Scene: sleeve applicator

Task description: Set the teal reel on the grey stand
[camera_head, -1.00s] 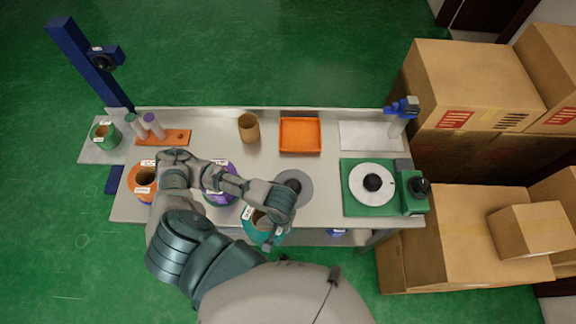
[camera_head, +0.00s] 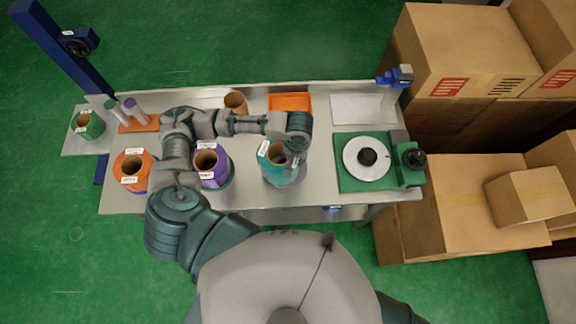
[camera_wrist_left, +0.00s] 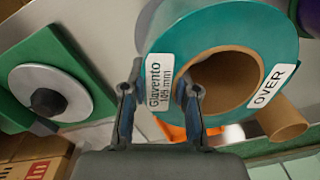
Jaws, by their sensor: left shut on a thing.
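The teal reel (camera_head: 270,171) has a brown cardboard core and white labels. My left gripper (camera_head: 289,153) is shut on the reel's wall; in the left wrist view the gripper (camera_wrist_left: 158,92) has one finger at the core and the other outside the teal reel (camera_wrist_left: 222,27). The round grey stand (camera_head: 298,180) lies under the reel in the head view, mostly hidden by it. I cannot tell whether the reel touches the stand. My right gripper is not in view.
An orange reel (camera_head: 132,184) and a purple reel (camera_head: 219,176) stand to the left on the table. An orange tray (camera_head: 290,97) and a cardboard tube (camera_head: 235,103) are at the back. A green machine with a white disc (camera_head: 360,171) stands at the right.

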